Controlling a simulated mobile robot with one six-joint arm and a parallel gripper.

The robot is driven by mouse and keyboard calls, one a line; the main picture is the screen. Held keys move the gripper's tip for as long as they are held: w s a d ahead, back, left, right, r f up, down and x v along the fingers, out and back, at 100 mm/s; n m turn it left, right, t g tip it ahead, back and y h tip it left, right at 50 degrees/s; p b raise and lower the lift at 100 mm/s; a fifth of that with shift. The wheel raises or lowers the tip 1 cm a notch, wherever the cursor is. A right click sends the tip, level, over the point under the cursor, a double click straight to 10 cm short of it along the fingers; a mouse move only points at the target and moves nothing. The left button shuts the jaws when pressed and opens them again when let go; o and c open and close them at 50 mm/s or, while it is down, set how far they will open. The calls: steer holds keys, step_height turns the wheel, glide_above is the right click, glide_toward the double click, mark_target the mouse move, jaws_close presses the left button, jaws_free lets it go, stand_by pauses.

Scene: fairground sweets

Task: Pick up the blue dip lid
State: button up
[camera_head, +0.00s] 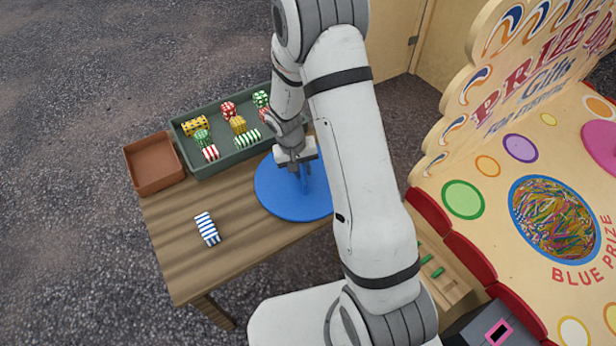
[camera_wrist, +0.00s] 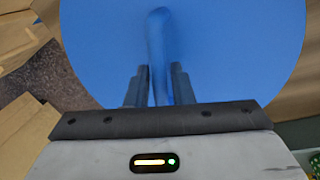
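The blue dip lid (camera_head: 272,188) is a flat round disc with an upright handle, at the right end of the wooden table in the head view. It fills most of the wrist view (camera_wrist: 230,50). My gripper (camera_head: 302,172) is over the lid, pointing down. In the wrist view its two fingers (camera_wrist: 158,85) stand on either side of the handle (camera_wrist: 159,40), close against it, and look shut on it. The arm hides the lid's right part in the head view. I cannot tell whether the lid rests on the table or is slightly above it.
On the table (camera_head: 170,235) are a green tray (camera_head: 205,167) of patterned sweets, an empty brown tray (camera_head: 155,163) and a blue-striped sweet (camera_head: 207,229). The prize stall (camera_head: 500,180), with a round hole of coloured strips (camera_head: 553,222), stands at right.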

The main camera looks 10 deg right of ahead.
jaws_close()
stand_by(0.3)
